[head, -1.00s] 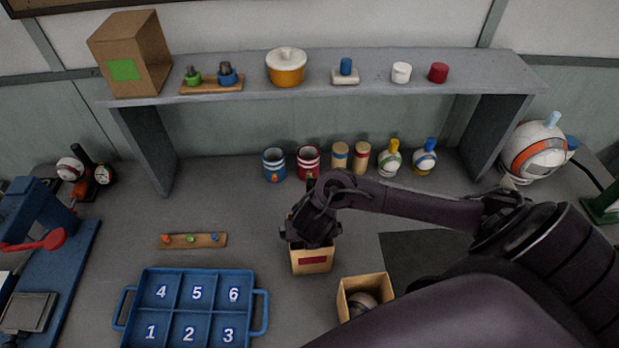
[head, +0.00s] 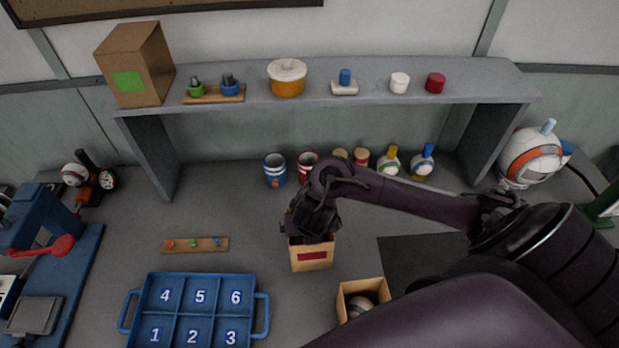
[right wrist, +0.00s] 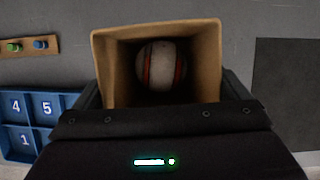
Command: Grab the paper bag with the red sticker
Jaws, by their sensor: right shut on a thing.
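The paper bag with the red sticker (head: 312,262) is a small open-topped tan bag near the middle of the counter in the head view. My right gripper (head: 312,234) comes down on it from above and is shut on it. In the right wrist view the bag (right wrist: 108,62) stands between the fingers, with a white ball with red stripes (right wrist: 161,66) inside. The bag looks upright; whether it clears the counter is hard to tell. My left gripper is not in view.
A second open paper bag (head: 346,292) holding a ball stands to the right. A blue numbered tray (head: 262,312) lies left, a peg board (head: 194,244) behind it. Cans and bottles stand under the grey shelf (head: 215,103). A dark mat (head: 410,255) lies right.

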